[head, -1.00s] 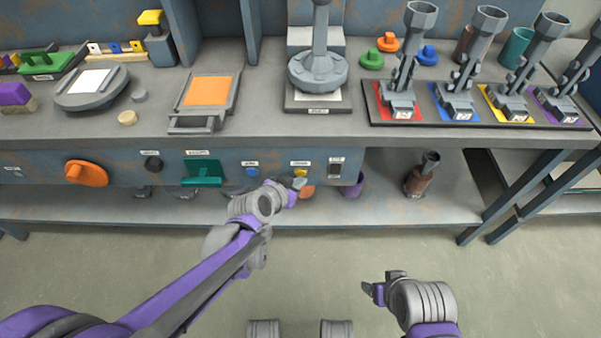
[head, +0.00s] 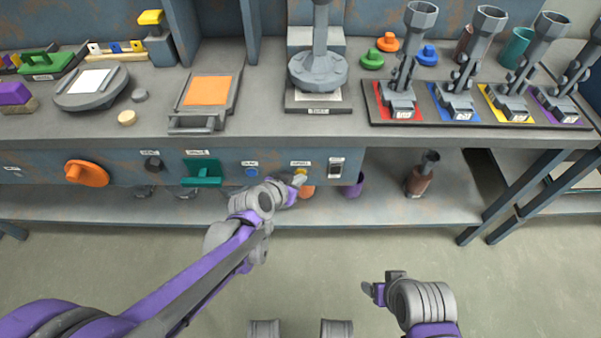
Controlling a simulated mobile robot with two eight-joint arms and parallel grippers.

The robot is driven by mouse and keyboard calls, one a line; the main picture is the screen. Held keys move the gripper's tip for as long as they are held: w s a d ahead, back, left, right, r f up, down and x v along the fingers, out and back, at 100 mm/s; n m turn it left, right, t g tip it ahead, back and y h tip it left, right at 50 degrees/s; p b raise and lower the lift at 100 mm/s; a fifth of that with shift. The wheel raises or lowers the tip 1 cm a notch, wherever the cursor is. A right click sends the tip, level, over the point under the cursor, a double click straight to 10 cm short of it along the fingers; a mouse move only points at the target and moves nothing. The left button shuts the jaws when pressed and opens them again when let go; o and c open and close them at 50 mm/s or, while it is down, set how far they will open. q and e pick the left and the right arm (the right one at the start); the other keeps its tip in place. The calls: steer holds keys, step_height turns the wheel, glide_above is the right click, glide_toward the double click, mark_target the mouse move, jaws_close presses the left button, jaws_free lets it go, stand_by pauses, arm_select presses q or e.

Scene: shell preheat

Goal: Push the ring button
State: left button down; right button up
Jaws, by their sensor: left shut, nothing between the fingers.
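The bench's front panel carries a blue button (head: 252,171) and a yellow button (head: 301,171), each under a small white label. The lettering is too small to tell which one is the ring button. My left gripper (head: 298,180) is shut and empty, with its tip at the lower part of the yellow button, partly covering it. I cannot tell whether the tip touches the button. My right gripper (head: 374,290) hangs over the floor at the lower right, away from the panel; its fingers are not clear enough to judge.
A dark rocker switch (head: 336,169) is just right of the yellow button. A teal handle (head: 203,172), a black knob (head: 153,163) and an orange knob (head: 86,173) lie to the left on the panel. A lower shelf (head: 240,208) holds a purple cup (head: 354,187) and a brown bottle (head: 420,178).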

stand_by(0.5)
arm_select(q)
steer(key=shift+s, duration=0.75)
steer(key=shift+s+p, duration=0.5)
steer(key=shift+s, duration=2)
